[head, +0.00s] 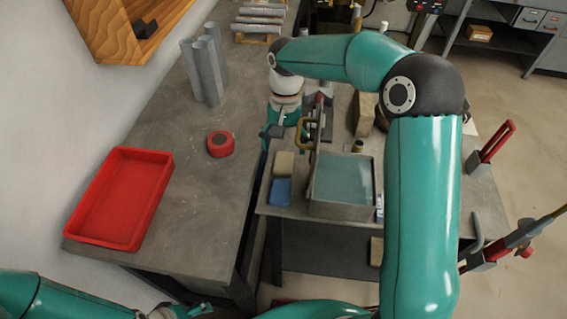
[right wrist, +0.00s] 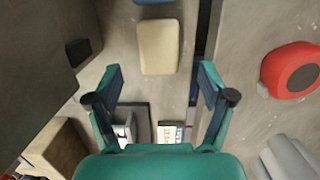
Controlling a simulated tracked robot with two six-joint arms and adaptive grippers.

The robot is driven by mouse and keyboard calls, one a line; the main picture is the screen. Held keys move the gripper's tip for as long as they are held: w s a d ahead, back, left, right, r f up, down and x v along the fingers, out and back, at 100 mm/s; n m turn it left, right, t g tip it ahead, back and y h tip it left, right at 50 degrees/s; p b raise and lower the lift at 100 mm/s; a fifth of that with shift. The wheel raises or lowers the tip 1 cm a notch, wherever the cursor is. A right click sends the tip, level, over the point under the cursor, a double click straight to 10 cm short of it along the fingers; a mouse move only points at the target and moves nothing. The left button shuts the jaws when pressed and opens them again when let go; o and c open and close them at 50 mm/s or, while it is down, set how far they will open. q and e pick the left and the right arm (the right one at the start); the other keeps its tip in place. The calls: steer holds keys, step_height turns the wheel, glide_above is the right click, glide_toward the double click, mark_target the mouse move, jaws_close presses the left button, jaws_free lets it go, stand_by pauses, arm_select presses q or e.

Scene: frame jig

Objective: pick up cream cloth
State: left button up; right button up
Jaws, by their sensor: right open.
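The cream cloth (head: 284,164) is a small folded pad on the front left part of the metal workbench, just behind a blue cloth (head: 280,191). In the right wrist view the cream cloth (right wrist: 159,46) lies ahead of and roughly between my fingertips, clear of them. My right gripper (right wrist: 160,78) is open and empty, with its fingers spread apart. In the head view my right gripper (head: 285,132) hangs a little behind the cream cloth, partly hidden by its own wrist. My left gripper (head: 180,312) only just shows at the bottom edge, and its jaws are unclear.
A metal basin (head: 343,180) with a handled tool stands right of the cloths.

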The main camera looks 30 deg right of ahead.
mark_target(284, 161)
steer(key=f, duration=0.3)
steer(key=s+f, duration=0.1)
steer(key=shift+a+f, duration=0.2)
steer(key=shift+a, duration=0.05)
steer(key=c, duration=1)
